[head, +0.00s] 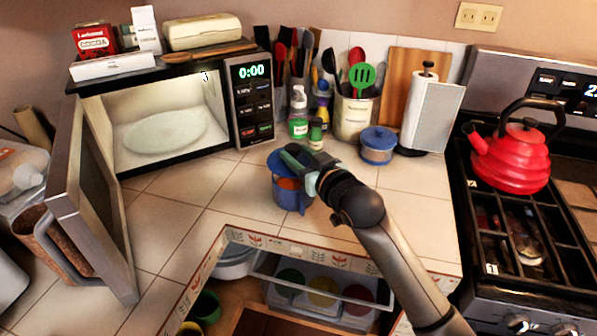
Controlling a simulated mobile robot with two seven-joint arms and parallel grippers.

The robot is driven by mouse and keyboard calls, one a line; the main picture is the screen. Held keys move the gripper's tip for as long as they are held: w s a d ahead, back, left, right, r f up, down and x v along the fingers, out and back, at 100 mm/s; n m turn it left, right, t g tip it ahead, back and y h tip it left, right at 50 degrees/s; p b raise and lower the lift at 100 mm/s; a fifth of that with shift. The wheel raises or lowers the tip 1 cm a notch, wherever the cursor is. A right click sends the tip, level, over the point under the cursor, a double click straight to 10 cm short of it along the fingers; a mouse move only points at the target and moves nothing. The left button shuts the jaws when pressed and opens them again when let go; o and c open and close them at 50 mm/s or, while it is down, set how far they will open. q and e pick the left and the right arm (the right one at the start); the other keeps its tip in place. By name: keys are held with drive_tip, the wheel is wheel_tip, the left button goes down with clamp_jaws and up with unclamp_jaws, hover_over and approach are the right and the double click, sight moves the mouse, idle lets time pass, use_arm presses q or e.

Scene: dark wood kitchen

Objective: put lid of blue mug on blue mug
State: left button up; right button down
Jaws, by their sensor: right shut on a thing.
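The blue mug (290,200) stands on the tiled counter near its front edge, left of centre. Something orange-brown shows at its opening. My right gripper (298,160) reaches in from the lower right, over the mug. It is shut on the blue lid (279,166), which shows at the gripper's left side, above the back of the mug's rim. The gripper hides part of the lid, and I cannot tell whether the lid touches the rim. My left gripper is not in view.
A blue lidded jar (378,146) stands to the right. Bottles (298,115) and a utensil crock (354,117) are behind. An open microwave (160,120) is at the left, its door (95,200) swung forward. A red kettle (510,155) sits on the stove. An open drawer (325,290) lies below.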

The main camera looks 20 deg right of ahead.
sight(299, 157)
drive_tip(key=w+f, duration=0.2)
drive_tip(key=f, duration=0.1)
drive_tip(key=shift+w+d, duration=0.2)
drive_tip(key=shift+d, duration=0.2)
drive_tip(key=shift+f, duration=1.55)
drive_tip(key=shift+f, duration=0.1)
drive_tip(key=shift+c, duration=2)
unclamp_jaws()
drive_tip(key=shift+s+d, duration=0.1)
drive_tip(key=shift+s, duration=0.25)
drive_tip(key=v, duration=1.1)
